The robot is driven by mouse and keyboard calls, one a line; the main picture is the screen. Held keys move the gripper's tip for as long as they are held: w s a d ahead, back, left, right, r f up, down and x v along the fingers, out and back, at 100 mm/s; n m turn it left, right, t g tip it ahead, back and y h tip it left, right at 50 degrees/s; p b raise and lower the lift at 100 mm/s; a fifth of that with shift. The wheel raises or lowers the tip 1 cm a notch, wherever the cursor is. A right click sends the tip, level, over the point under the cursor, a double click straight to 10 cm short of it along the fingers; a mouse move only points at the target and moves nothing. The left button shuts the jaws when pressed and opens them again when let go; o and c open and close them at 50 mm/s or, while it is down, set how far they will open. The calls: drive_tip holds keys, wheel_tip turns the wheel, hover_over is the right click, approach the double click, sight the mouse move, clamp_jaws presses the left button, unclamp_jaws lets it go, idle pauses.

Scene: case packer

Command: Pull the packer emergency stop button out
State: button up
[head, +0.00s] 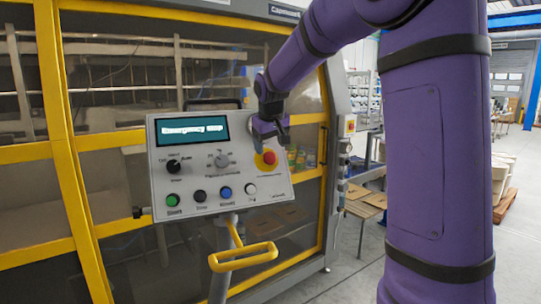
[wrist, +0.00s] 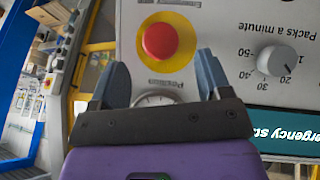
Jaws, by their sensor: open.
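The emergency stop button (head: 269,157) is a red knob on a yellow round plate, at the right side of the grey control panel (head: 185,180). In the wrist view the red button (wrist: 160,41) shows face-on, just beyond my fingertips. My gripper (head: 268,138) is in front of the panel at the button's upper edge in the head view. In the wrist view its two blue fingers (wrist: 160,72) are spread apart with nothing between them, and the button appears a little past the gap. Whether the fingers touch the panel I cannot tell.
The panel's screen (head: 192,129) reads "Emergency stop". A black selector (head: 173,166), a grey dial (head: 222,161) and several push buttons (head: 225,191) share the panel. A yellow handle (head: 243,257) sticks out below.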

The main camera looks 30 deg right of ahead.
sight(270, 155)
drive_tip(key=shift+x, duration=2.2)
drive_tip(key=shift+a, duration=0.1)
